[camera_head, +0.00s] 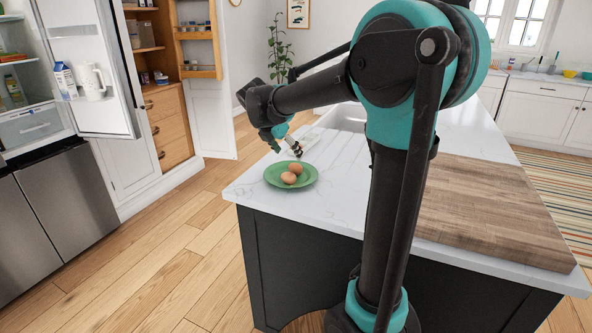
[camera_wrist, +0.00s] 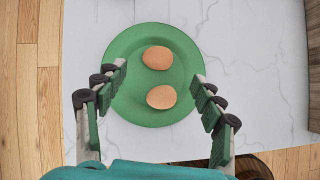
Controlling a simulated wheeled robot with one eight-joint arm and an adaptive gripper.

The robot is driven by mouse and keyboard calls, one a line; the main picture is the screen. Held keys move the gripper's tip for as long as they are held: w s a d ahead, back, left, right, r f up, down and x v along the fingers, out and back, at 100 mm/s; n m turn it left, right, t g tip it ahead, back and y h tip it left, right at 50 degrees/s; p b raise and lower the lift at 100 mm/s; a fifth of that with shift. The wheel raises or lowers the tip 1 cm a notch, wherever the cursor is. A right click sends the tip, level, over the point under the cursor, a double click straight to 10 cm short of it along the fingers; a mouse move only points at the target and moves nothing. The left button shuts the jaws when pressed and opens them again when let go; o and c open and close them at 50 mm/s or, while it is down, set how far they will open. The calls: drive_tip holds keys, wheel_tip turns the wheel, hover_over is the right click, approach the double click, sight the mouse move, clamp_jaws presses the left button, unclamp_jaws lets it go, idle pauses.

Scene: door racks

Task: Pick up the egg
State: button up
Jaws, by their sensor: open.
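Two brown eggs lie side by side on a green plate (camera_head: 306,179) near the left corner of the island counter. In the head view one egg (camera_head: 296,168) is farther back and the other egg (camera_head: 289,178) is nearer. In the wrist view one egg (camera_wrist: 157,57) is above the other (camera_wrist: 161,97), and the plate (camera_wrist: 128,82) shows whole around them. My gripper (camera_head: 292,147) is just behind the plate in the head view. In the wrist view my gripper (camera_wrist: 161,80) is open and empty, its fingers on either side of the plate. Neither finger touches an egg.
The white counter (camera_head: 335,205) is clear around the plate. A wooden board (camera_head: 485,210) covers its right part, and a sink (camera_head: 352,112) lies farther back. An open fridge door (camera_head: 95,60) and cabinets stand to the left, across the wooden floor.

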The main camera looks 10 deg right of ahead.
sight(294, 165)
drive_tip(key=shift+a+x, duration=0.2)
drive_tip(key=shift+x, duration=4.05)
drive_tip(key=shift+f, duration=0.1)
drive_tip(key=c, duration=0.8)
